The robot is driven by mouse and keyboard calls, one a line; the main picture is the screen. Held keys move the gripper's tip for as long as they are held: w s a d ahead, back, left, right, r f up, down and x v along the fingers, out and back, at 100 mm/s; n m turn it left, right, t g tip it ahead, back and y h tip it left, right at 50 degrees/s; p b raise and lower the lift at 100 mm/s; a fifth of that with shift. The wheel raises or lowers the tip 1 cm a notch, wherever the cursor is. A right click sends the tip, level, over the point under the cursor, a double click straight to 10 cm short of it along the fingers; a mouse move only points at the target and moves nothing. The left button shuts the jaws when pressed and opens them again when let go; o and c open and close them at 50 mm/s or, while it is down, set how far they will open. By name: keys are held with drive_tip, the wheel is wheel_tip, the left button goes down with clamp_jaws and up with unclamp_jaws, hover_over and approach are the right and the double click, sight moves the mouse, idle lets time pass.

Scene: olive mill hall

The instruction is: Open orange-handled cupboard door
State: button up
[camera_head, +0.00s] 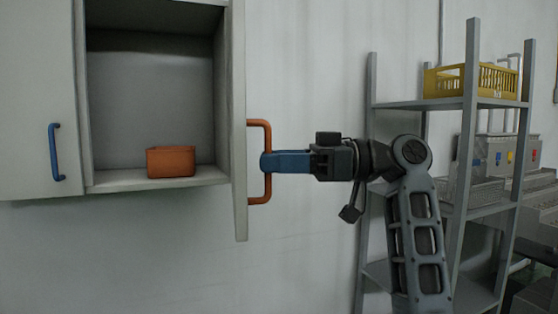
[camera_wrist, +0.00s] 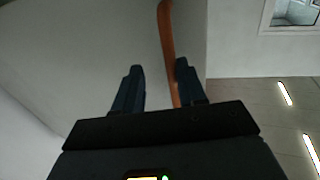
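The orange-handled cupboard door (camera_head: 240,110) stands swung open, seen almost edge-on in the head view. Its orange handle (camera_head: 258,123) is a bar on the door's right-hand face. My gripper (camera_head: 268,162) reaches in from the right with its blue fingers at the middle of the handle. In the wrist view the handle (camera_wrist: 167,40) runs between the two fingers of my gripper (camera_wrist: 158,82). It lies close to the right finger, with a clear gap to the left finger, so the gripper is open around it. Contact with the right finger cannot be told.
The opened compartment (camera_head: 150,60) holds an orange-brown box (camera_head: 171,161). A closed door (camera_head: 30,100) with a blue handle (camera_head: 55,152) is to its left. A grey shelf rack (camera_head: 470,104) with a yellow crate (camera_head: 470,81) stands at right, behind my arm.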

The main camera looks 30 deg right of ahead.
drive_tip(key=shift+d, duration=0.1)
drive_tip(key=v, duration=0.7)
drive_tip(key=shift+s+d+b, duration=0.2)
drive_tip(key=shift+d+b, duration=0.05)
drive_tip(key=shift+b, duration=0.2)
